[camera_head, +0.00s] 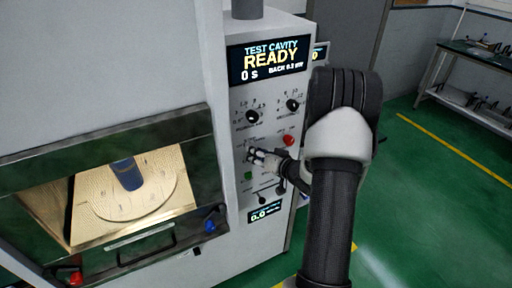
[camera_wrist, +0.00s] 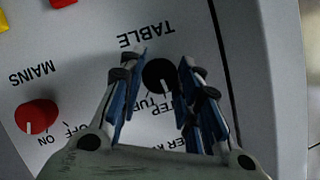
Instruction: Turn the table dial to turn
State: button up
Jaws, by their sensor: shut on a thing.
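The black table dial (camera_wrist: 158,74) is on the grey panel under the upside-down label TABLE in the wrist view. Its white pointer mark faces down in that picture, near partly covered lettering that looks like STEP and TURN. My gripper (camera_wrist: 163,66) has its blue-padded fingers on both sides of the dial and is shut on it. In the head view, my gripper (camera_head: 254,156) reaches the control panel from the right at the middle row, and its fingers hide the dial there.
A red mains knob (camera_wrist: 36,116) sits near the dial. The head view shows black knobs (camera_head: 252,116) above, a red button (camera_head: 289,140), a green button (camera_head: 247,175) and a READY display (camera_head: 270,60). The lit cavity (camera_head: 130,190) is at left. Green floor is open at right.

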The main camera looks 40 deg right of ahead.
jog(key=m+t+y+p, duration=0.1)
jog(key=m, duration=0.1)
jog(key=m+t+y+p, duration=0.1)
jog(key=m, duration=0.2)
jog(key=m+y+p, duration=0.1)
jog(key=m, duration=0.1)
jog(key=shift+d+f+m+t, duration=0.15)
jog(key=shift+f+m+t, duration=0.15)
jog(key=shift+t, duration=0.1)
dwell(0.6)
jog(key=o, duration=1.1)
jog(key=shift+c, duration=0.2)
jog(key=s+d, duration=0.1)
jog(key=s, duration=1.1)
jog(key=shift+d+r, duration=0.4)
